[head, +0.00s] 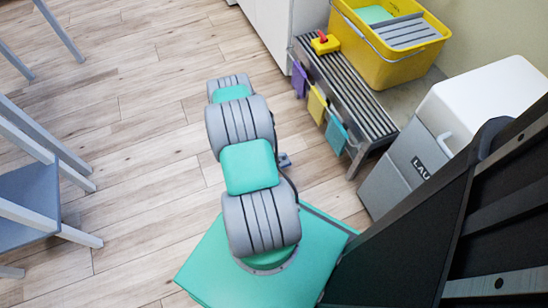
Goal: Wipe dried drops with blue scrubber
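I see no blue scrubber and no dried drops in the head view. A small yellow block with a red knob (325,42) sits at the far end of the slatted metal bench (350,95). A yellow bucket (395,65) stands behind the bench; a mint-coloured patch (374,14) shows inside it, too little to name. My arm reaches away over the floor. My gripper cannot be made out; the arm's far end shows no fingers.
Purple, yellow and blue cloths (336,131) hang along the bench's near side. A grey bin lettered "LAU" (415,160) with a white lid stands right of it. Grey-blue chairs (35,200) stand at left. A white cabinet (275,25) is at the top. The wooden floor between is clear.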

